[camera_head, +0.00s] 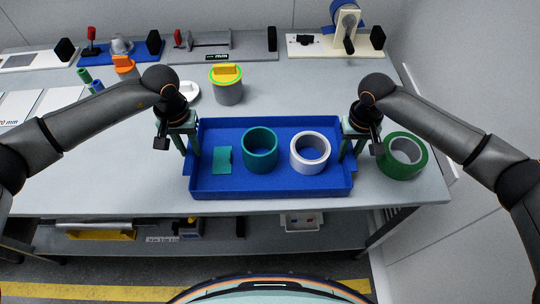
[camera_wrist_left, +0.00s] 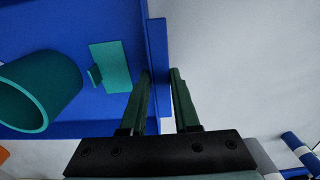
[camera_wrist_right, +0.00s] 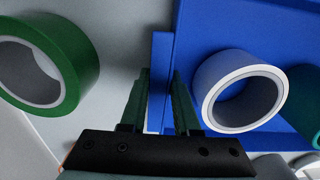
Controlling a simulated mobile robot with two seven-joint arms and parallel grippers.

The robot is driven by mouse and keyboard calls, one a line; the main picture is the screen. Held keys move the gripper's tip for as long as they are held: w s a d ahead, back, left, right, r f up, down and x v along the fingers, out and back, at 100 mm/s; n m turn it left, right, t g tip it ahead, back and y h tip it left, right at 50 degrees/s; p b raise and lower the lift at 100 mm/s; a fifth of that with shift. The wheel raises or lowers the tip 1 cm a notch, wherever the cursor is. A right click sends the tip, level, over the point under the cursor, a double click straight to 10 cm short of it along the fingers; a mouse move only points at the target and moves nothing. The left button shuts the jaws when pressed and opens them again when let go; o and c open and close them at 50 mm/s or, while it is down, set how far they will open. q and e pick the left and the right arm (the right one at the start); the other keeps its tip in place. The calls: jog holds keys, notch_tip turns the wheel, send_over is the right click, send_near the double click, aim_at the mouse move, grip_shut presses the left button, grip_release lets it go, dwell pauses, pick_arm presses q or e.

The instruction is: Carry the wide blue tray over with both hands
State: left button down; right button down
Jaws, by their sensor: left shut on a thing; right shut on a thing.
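The wide blue tray (camera_head: 270,183) sits at the front of the grey table, with its front edge near the table's front edge. It holds a flat teal piece (camera_head: 222,160), a teal ring (camera_head: 260,151) and a white ring (camera_head: 310,153). My left gripper (camera_head: 191,150) is shut on the tray's left side; in the left wrist view (camera_wrist_left: 160,75) its fingers straddle the blue rim. My right gripper (camera_head: 348,152) is shut on the tray's right side; in the right wrist view (camera_wrist_right: 160,75) its fingers straddle that rim. I cannot tell whether the tray is lifted.
A green tape roll (camera_head: 402,156) stands just right of the tray. A grey pot with a yellow top (camera_head: 227,86) and a white round piece (camera_head: 188,90) stand behind it. Fixtures line the back. The table left of the tray is mostly clear.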

pick_arm(q)
jog(key=shift+r, duration=0.2)
pick_arm(e)
jog(key=shift+w+r, duration=0.1)
jog(key=shift+r, duration=0.15)
